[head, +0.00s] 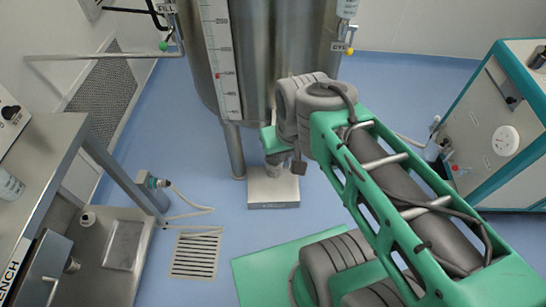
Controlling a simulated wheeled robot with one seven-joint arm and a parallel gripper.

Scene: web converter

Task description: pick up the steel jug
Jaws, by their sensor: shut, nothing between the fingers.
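My gripper (277,167) points down at the end of my green and grey arm, in the middle of the head view. It is shut, and I see nothing held. It is over the back part of a low pale block (273,191) that looks like a scale on the floor, in front of the steel tank. The fingertips are small and partly lost against the block and tank. I cannot make out a steel jug for certain; it may be hidden behind my wrist or arm.
The large steel tank (270,60) stands behind my gripper. A steel bench (50,170) and sink (123,245) are at left, with a floor drain (195,254) beside them. A cabinet (500,140) stands at right. Blue floor is clear left of the block.

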